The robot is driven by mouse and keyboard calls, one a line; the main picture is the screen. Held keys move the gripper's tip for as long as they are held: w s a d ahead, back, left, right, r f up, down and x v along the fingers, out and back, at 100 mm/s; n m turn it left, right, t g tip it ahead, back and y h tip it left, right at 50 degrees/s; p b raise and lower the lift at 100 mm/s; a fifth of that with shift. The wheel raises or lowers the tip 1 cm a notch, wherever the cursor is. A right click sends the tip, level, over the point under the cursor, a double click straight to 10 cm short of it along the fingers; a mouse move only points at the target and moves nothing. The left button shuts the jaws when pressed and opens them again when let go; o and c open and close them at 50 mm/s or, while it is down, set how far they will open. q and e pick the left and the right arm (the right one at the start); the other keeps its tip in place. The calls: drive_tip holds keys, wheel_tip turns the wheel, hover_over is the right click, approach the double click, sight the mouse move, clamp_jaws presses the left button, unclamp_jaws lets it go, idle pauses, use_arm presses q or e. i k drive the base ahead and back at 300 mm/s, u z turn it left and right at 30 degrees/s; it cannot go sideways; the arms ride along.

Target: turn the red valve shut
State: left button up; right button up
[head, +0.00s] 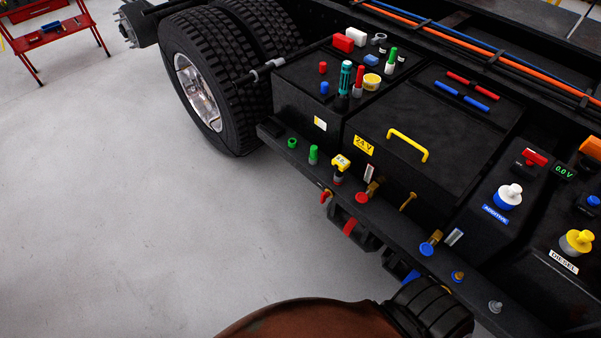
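A round red knob (361,198) sits at the front edge of the black ledge on the truck's side, with a brass fitting (375,187) just behind it. It looks like the red valve, but it is small and I cannot tell how far it is turned. A similar blue knob (427,249) with a brass fitting sits further right along the ledge. Neither of my grippers shows in the head view.
A large truck wheel (204,85) stands left of the ledge. A black box with a yellow handle (408,145) is behind it. A rusty brown rounded thing (310,320) and a black tyre-like part (430,308) fill the bottom edge. The grey floor (130,220) at left is clear.

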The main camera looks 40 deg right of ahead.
sight(324, 194)
drive_tip(key=i, duration=2.6)
drive_tip(key=z, duration=4.55)
drive_tip(key=k, duration=0.65)
drive_tip(key=u, duration=1.15)
